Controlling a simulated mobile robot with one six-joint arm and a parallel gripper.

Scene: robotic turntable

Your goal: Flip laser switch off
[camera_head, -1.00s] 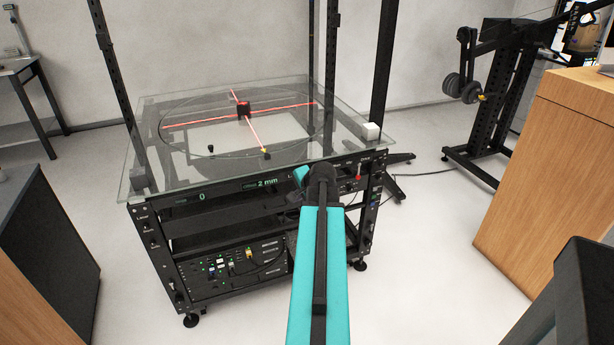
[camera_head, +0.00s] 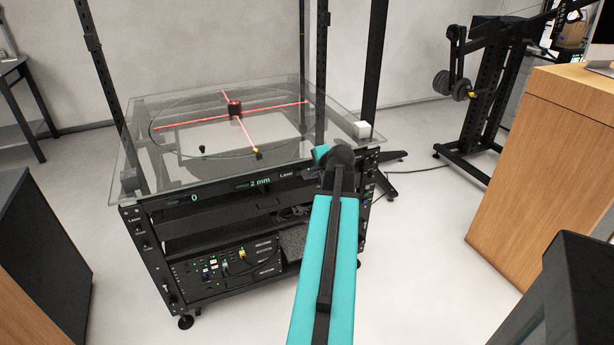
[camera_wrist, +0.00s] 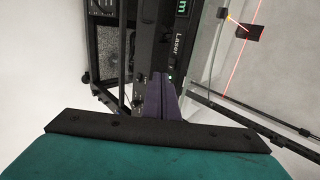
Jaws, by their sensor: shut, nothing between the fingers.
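The laser switch itself cannot be made out; my arm covers the right part of the front panel in the head view. The "Laser" label (camera_head: 287,174) shows just left of my arm, and also in the wrist view (camera_wrist: 179,46). Red laser lines (camera_head: 185,121) cross on the glass turntable top (camera_head: 130,160), so the laser is lit. My gripper (camera_wrist: 160,80) is shut and empty, with its fingertips close in front of the panel beside the label and a small green light (camera_wrist: 170,78). Contact cannot be told. In the head view my gripper is hidden behind my arm.
Black rack posts (camera_head: 98,85) rise around the glass top. A wooden cabinet (camera_head: 545,170) stands at right and a dark one (camera_head: 40,240) at left. Open floor lies between the rack and the right cabinet.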

